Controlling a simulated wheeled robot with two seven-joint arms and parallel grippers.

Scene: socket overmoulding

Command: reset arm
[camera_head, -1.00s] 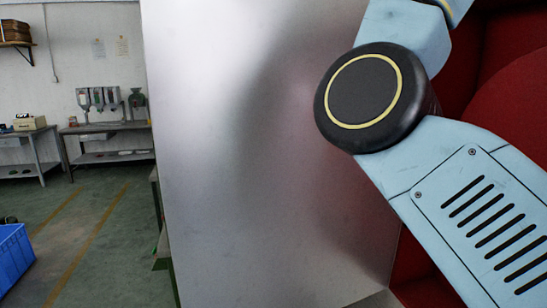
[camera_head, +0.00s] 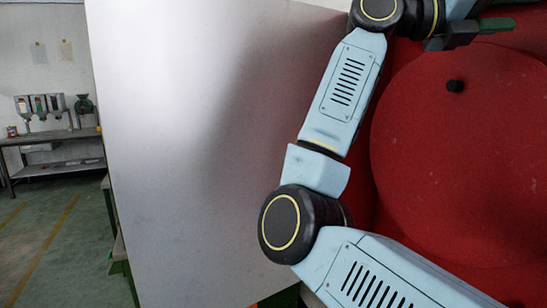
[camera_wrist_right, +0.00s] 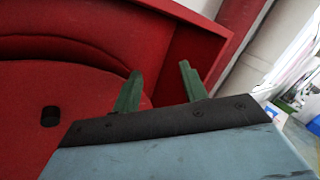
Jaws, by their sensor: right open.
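My right arm (camera_head: 345,90) reaches up from the lower right of the head view, bent at the elbow. My right gripper (camera_head: 497,25) is at the top right of that view, partly cut off by the frame edge, in front of red machinery. In the right wrist view, the right gripper (camera_wrist_right: 160,82) shows two green fingers standing apart with nothing between them. They point toward red surfaces. My left gripper is in neither view.
A large grey metal panel (camera_head: 190,130) fills the middle of the head view, close to my right arm. Red machinery (camera_head: 450,170) with a large round face is on the right. A workbench (camera_head: 60,150) stands far left, with open floor (camera_head: 50,250) before it.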

